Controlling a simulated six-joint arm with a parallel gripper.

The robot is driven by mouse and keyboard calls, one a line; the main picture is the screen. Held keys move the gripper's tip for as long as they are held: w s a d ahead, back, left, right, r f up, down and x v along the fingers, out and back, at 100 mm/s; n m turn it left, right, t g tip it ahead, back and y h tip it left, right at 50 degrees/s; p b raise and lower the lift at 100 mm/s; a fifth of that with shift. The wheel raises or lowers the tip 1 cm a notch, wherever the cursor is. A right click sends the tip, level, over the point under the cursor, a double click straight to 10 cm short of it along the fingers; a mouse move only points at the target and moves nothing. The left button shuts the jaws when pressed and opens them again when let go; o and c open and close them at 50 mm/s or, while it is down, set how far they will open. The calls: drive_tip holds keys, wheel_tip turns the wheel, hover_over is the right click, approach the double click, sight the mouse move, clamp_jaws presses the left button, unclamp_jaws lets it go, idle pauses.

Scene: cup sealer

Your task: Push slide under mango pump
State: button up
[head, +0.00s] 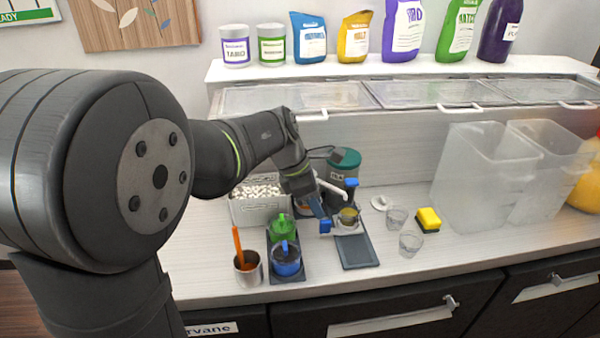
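A small slide (347,228) with a blue handle (325,227) at its left side stands on the counter and carries a small cup (349,216) with something yellowish in it. A dark flat plate (356,252) extends in front of it. Behind the cup are a white spout (329,187) and a blue-topped dark part (351,188); I cannot tell for sure which part is the mango pump. My gripper (317,208) points down, just left of the cup and above the blue handle. Its fingers are too small and dark to read, and contact with the slide is unclear.
Clear glasses (410,244) and a yellow sponge (428,220) are at right. The front right counter is clear.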

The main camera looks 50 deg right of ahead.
sight(325, 221)
drive_tip(key=v, duration=1)
drive_tip(key=shift+r, duration=0.2)
drive_tip(key=x, duration=1.7)
drive_tip(key=shift+f, duration=0.25)
drive_tip(key=shift+o, duration=0.3)
